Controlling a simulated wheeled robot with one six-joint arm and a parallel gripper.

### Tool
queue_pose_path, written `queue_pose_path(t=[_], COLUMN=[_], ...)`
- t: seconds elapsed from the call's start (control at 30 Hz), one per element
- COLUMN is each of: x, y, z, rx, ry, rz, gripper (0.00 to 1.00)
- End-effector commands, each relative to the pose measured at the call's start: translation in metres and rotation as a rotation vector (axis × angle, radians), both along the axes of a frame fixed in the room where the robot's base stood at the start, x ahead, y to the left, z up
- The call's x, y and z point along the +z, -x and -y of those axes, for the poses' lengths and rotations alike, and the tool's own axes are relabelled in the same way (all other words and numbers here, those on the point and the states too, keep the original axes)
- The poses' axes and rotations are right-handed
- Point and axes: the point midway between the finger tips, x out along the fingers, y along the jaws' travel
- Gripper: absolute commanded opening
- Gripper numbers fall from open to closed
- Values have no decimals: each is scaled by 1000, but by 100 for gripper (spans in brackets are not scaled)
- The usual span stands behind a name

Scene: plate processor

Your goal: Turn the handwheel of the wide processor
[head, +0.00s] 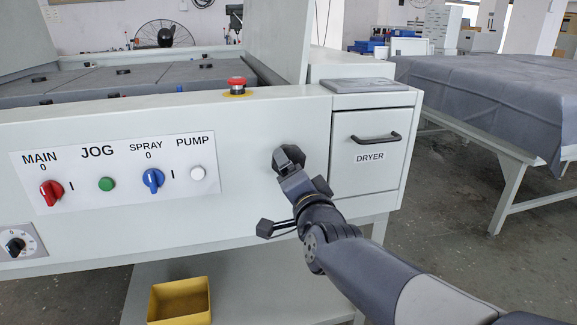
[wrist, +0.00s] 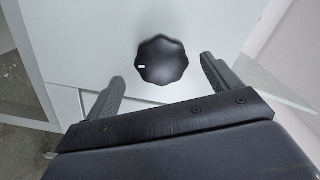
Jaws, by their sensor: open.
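The handwheel (wrist: 162,60) is a black lobed knob with a small white mark, on the white front panel of the wide processor (head: 256,110). In the head view the handwheel (head: 281,158) is mostly hidden behind my gripper (head: 288,165), right of the PUMP button and left of the dryer drawer. In the wrist view my gripper (wrist: 160,85) is open, with one finger on each side below the handwheel. The fingers look apart from it, and nothing is between them. The exact distance to the panel is hard to tell.
The control panel (head: 115,172) has a red MAIN switch, a green JOG button and a blue SPRAY switch. A red emergency button (head: 237,85) stands on top. The DRYER drawer (head: 367,150) is right of my gripper. A yellow bin (head: 180,301) sits below. A covered table (head: 490,95) stands right.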

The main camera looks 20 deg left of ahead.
Motion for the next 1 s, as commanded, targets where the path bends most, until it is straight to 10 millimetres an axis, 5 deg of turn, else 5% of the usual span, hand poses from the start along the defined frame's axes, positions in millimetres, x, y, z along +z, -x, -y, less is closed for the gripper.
queue_pose_path(t=[0.4, 1.0], x=[0, -1], y=[42, 30], z=[26, 18], rx=[0, 0], ry=[0, 0], rz=[0, -1], gripper=[85, 85])
